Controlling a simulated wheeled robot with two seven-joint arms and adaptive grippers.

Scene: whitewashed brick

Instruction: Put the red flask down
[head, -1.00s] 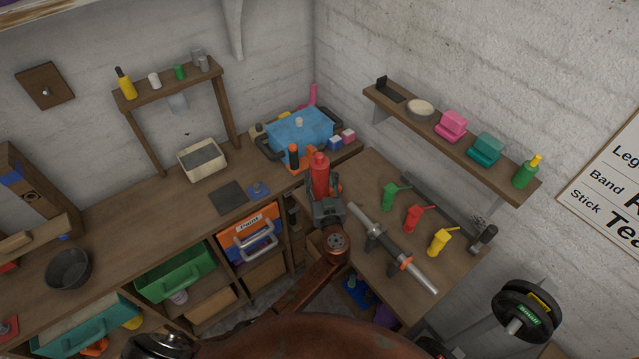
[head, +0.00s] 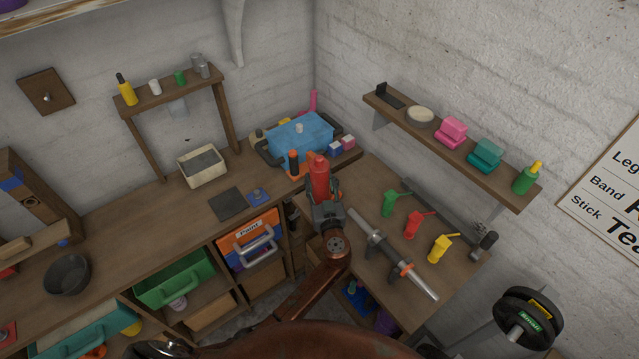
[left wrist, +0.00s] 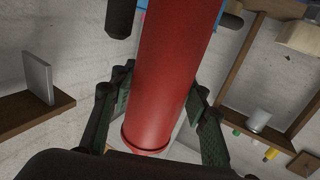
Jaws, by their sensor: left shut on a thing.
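The red flask (head: 320,178) is upright in my left gripper (head: 322,198) in the head view, over the corner where the two wooden benches (head: 375,190) meet. In the left wrist view the flask's red body (left wrist: 170,70) fills the middle, with a gripper finger (left wrist: 205,125) on each side of it. The left gripper is shut on the flask. I cannot tell whether the flask's base touches the bench.
A blue toolbox (head: 300,137) stands behind the flask, with an orange and black tool (head: 294,163) beside it. Green (head: 390,203), red (head: 413,224) and yellow (head: 440,247) oil cans and a metal bar (head: 400,262) are to the right. A dark mat (head: 228,204) lies left.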

